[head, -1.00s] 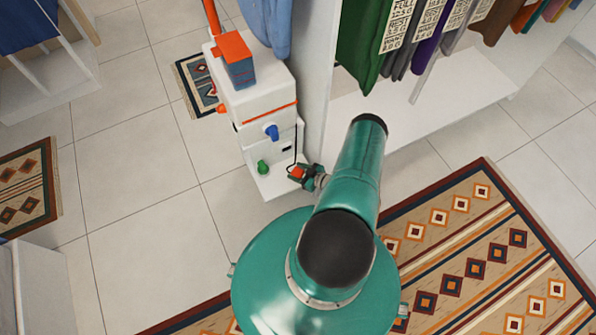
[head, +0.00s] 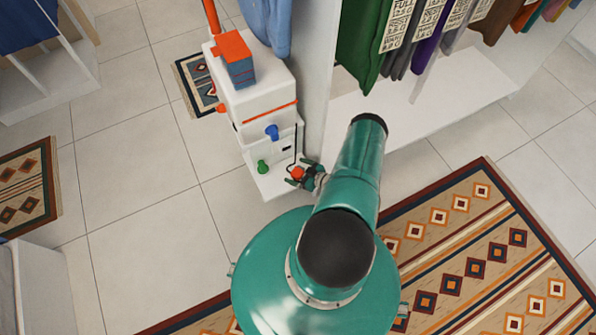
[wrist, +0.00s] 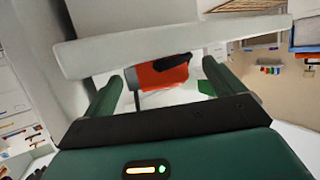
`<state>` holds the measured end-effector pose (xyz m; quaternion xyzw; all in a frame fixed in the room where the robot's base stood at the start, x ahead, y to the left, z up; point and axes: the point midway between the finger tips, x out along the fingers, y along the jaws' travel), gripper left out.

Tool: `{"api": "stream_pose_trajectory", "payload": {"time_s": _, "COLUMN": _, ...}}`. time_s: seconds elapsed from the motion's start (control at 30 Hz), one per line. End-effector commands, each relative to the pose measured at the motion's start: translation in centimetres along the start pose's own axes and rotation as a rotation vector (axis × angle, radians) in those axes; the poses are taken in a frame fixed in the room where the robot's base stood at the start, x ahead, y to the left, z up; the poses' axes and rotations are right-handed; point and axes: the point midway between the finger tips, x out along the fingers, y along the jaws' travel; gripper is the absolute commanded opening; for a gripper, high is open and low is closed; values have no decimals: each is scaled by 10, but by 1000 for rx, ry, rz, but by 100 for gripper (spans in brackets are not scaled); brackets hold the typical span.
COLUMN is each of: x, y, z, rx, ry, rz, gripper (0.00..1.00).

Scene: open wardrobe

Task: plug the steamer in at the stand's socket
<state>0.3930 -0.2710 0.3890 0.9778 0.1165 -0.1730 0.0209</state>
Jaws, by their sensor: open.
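The steamer stand (head: 262,105) is a white cabinet with a low ledge at its foot. A small dark slot (head: 286,148), probably the socket, is in its lower front face. The orange-red plug (head: 297,173) sits by the ledge's right end, with a thin black cord rising from it. My gripper (head: 299,172) is at the plug, its fingers apart on either side. In the wrist view the plug (wrist: 163,73) shows between the two green fingers, with gaps at both sides. I cannot tell whether its prongs are in a socket.
A blue knob (head: 272,132) and a green knob (head: 262,166) stick out of the stand's front. An orange and blue box (head: 238,65) sits on top. A white wardrobe panel (head: 318,75) stands close on the right, with hanging clothes beyond.

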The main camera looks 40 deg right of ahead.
Motion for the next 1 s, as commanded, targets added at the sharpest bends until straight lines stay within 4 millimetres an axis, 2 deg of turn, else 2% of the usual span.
{"api": "stream_pose_trajectory", "payload": {"time_s": 1.0, "x": -52, "y": 0, "z": -43, "rx": 0, "ry": -1, "rz": 0, "gripper": 94}}
